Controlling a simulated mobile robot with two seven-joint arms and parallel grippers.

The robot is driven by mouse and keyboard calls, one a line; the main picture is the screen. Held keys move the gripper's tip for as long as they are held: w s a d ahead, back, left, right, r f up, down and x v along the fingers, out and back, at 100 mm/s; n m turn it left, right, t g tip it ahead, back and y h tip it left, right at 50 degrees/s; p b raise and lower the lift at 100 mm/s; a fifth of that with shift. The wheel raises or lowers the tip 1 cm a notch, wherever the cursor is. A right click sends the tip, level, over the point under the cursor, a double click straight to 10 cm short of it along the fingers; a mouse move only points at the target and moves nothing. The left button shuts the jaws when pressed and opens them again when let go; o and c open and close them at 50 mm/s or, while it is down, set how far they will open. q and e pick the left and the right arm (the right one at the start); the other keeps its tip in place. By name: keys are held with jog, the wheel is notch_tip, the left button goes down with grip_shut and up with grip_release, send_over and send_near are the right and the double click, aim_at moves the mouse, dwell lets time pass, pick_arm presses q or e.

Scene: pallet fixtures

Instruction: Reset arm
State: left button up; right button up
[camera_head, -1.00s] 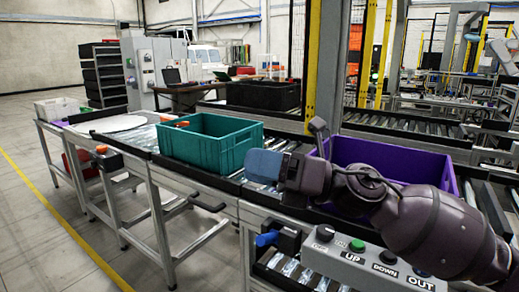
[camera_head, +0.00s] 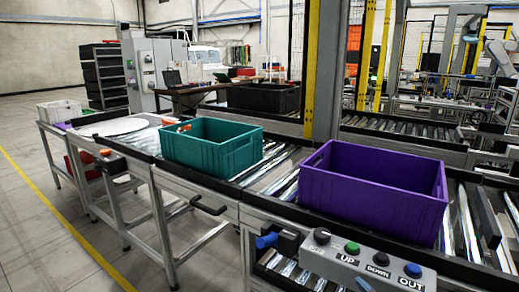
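No arm and no gripper of mine shows in the head view now. A purple crate (camera_head: 372,198) stands upright on the roller conveyor (camera_head: 285,176) at the right; the part of its inside that shows looks empty. A teal crate (camera_head: 205,155) stands to its left on the same line, with a gap of bare rollers between the two.
A grey control box (camera_head: 352,262) with UP, DOWN and OUT labels sits at the front edge. A round white plate (camera_head: 112,126) and a white bin (camera_head: 58,110) are at the left. A black crate (camera_head: 263,97) stands behind. The floor at left is clear.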

jog(key=s+d+f+m+g+h, duration=0.2)
jog(key=s+f, duration=0.6)
jog(key=s, duration=0.4)
jog(key=s+d+f+m+g+h+p, duration=0.1)
jog(key=s+d+f+m+g+h, duration=0.1)
jog(key=s+d+f, duration=0.4)
jog(key=s+f+m+g, duration=0.1)
jog(key=s+f+m, duration=0.1)
jog(key=s, duration=0.4)
jog(key=shift+d+f+h+p, duration=0.15)
jog(key=shift+f+h+p, duration=0.15)
jog(key=shift+f, duration=0.25)
jog(key=shift+s, duration=0.1)
